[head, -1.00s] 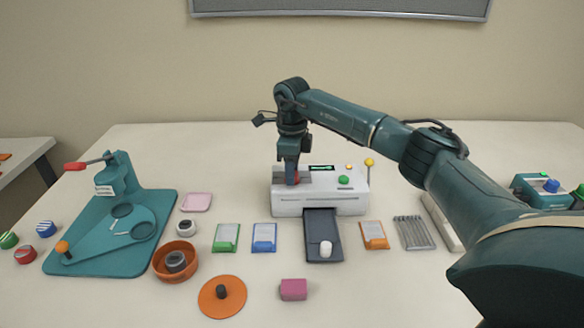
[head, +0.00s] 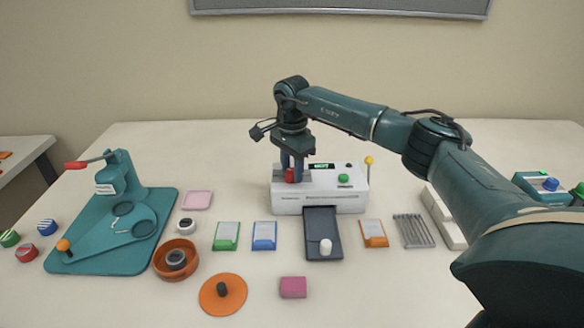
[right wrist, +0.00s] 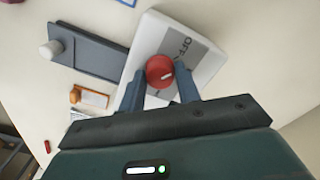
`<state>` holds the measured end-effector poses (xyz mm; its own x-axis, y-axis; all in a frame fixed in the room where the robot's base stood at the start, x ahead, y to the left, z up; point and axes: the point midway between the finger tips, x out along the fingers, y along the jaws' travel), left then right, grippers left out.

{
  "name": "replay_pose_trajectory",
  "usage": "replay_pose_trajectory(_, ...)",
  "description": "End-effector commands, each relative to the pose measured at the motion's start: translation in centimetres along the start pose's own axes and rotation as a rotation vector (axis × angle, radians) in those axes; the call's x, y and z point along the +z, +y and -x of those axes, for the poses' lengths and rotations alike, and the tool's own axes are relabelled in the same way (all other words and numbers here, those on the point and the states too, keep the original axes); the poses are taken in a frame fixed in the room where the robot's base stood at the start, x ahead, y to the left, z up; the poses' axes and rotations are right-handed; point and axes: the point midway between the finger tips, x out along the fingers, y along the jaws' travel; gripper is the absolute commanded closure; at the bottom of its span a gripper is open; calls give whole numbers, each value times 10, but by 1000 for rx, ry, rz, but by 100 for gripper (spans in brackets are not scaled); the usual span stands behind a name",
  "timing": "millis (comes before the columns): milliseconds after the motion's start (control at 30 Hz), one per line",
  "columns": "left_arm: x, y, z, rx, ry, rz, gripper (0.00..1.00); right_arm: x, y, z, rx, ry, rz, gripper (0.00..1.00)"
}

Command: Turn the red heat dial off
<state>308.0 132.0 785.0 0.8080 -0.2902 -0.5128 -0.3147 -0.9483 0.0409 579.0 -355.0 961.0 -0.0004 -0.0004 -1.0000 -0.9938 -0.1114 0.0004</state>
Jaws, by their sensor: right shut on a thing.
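The red heat dial (head: 290,175) sits on the top left of the white laminator (head: 322,203). In the right wrist view the dial (right wrist: 160,71) is round with a short white pointer mark, on a grey label whose lettering is partly covered. My right gripper (head: 292,172) points down over the dial. Its two fingers stand on either side of the dial in the right wrist view (right wrist: 158,78), shut on it. The laminator has a small green-lit display (head: 321,166) and a green button (head: 344,178). My left gripper is not in view.
A dark tray (head: 317,220) with a white knob (head: 326,247) projects from the laminator's front. A yellow-tipped lever (head: 369,161) stands at its right. Green (head: 226,236), blue (head: 264,236) and orange (head: 374,234) cards lie nearby. A teal press (head: 120,230) stands left.

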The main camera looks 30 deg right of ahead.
Motion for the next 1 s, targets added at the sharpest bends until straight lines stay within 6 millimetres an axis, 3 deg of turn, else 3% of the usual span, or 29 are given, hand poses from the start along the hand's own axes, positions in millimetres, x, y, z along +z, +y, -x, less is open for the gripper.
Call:
replay_pose_trajectory(300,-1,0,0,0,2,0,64,1,-1,1,-4,-3,118,90)
replay_pose_trajectory(833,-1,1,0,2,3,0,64,1,-1,1,-3,-2,142,90)
replay_pose_trajectory(867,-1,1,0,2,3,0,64,1,-1,1,-3,-2,142,66)
replay_pose_trajectory(1000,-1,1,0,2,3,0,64,1,-1,1,-2,-1,141,54)
